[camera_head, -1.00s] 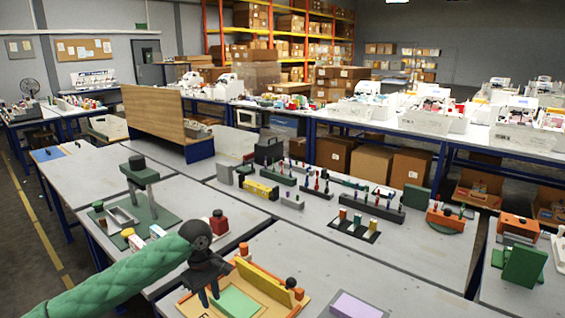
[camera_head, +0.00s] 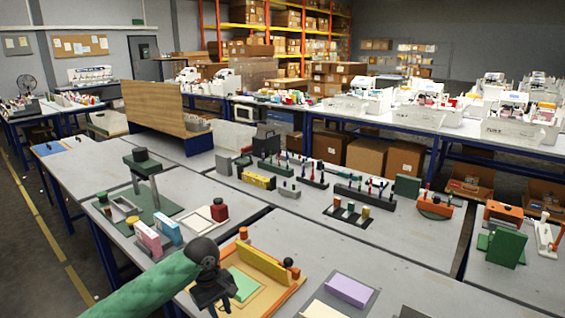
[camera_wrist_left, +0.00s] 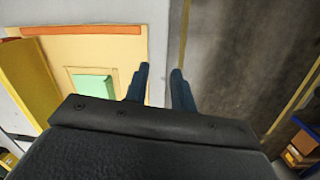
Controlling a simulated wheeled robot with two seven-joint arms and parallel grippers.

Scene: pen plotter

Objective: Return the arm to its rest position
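My left arm (camera_head: 150,287) has a green quilted sleeve and comes in from the lower left of the head view. My left gripper (camera_head: 213,307) is black and points down by the near left corner of a tan plotter-like tray. In the left wrist view its two dark fingers (camera_wrist_left: 158,85) stand apart with nothing between them, so it is open and empty. The tan tray (camera_wrist_left: 110,45) lies beyond and left of the fingers there, with grey floor to the right. My right arm and gripper are not in view.
The tan tray carries a yellow bar (camera_head: 262,264) and a green pad (camera_head: 243,283). A purple pad (camera_head: 348,290) lies to the right. Bare grey tabletop (camera_head: 320,240) lies beyond.

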